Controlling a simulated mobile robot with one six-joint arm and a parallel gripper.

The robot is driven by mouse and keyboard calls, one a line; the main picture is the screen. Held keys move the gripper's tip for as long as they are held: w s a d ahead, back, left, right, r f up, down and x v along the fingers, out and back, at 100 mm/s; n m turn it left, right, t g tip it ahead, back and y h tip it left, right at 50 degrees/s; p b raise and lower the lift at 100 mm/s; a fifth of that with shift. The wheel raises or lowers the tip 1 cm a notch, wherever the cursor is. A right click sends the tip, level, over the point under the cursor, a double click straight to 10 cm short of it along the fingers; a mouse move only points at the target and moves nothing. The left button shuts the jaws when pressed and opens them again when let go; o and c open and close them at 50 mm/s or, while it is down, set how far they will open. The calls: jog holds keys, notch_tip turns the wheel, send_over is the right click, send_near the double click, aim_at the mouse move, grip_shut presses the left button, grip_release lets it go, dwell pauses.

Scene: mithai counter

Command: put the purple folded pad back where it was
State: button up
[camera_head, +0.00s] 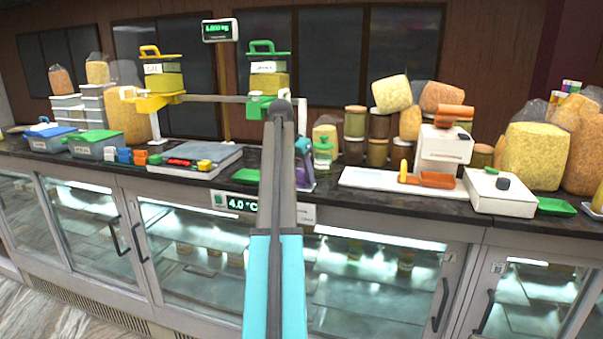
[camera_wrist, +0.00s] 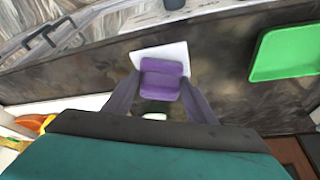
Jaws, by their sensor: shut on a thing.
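The purple folded pad (camera_wrist: 161,80) is between the two fingers of my gripper (camera_wrist: 160,92) in the wrist view, low over the dark counter. The gripper is shut on it. A white flat piece (camera_wrist: 181,50) shows behind and around the pad's upper side; I cannot tell whether the pad touches it. In the head view my arm hides much of this spot; a bit of the purple pad (camera_head: 306,187) shows just right of the arm, close to the counter top.
A green tray (camera_wrist: 286,52) lies to the right in the wrist view; it is left of my arm in the head view (camera_head: 246,175). A green-lidded jar (camera_head: 323,155) stands close right of my gripper. A white board (camera_head: 365,182) lies farther right. The counter's front edge is close.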

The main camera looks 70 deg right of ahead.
jog(key=shift+f, duration=0.1)
jog(key=o, duration=1)
jog(key=b+v, duration=0.3)
jog(key=v, duration=0.9)
jog(key=shift+d, duration=0.1)
dwell(0.4)
